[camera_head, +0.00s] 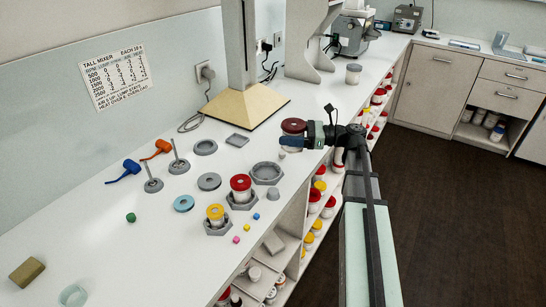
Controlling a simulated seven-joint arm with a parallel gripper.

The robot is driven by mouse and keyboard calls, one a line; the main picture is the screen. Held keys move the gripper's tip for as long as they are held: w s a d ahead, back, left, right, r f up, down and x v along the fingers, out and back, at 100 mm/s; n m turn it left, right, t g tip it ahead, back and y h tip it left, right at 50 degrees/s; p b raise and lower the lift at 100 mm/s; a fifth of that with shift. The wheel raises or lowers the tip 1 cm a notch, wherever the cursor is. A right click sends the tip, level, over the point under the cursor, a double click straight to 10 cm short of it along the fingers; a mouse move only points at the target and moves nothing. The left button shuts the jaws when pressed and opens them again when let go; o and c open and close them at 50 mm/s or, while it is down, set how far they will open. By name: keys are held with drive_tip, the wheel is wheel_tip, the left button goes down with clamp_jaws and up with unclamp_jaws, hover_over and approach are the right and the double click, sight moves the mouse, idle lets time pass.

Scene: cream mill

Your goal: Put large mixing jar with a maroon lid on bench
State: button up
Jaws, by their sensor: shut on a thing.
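The large mixing jar with a maroon lid (293,125) is at my gripper, near the front edge of the bench. My gripper (291,143) is shut on it, with its blue-grey fingers across the jar just below the lid. Most of the jar's body is hidden by the fingers, and I cannot tell whether its base touches the bench. The white bench (150,245) runs from the lower left to the back right.
A red-lidded jar (241,182) and a yellow-lidded jar (215,212) stand in grey holders. An empty grey ring (265,173) lies beside them. The mixer stand (245,104) is behind. Shelves below hold several jars.

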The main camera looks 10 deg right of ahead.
drive_tip(key=shift+f, duration=3.85)
drive_tip(key=shift+f, duration=0.15)
drive_tip(key=o, duration=1.2)
drive_tip(key=v, duration=1.2)
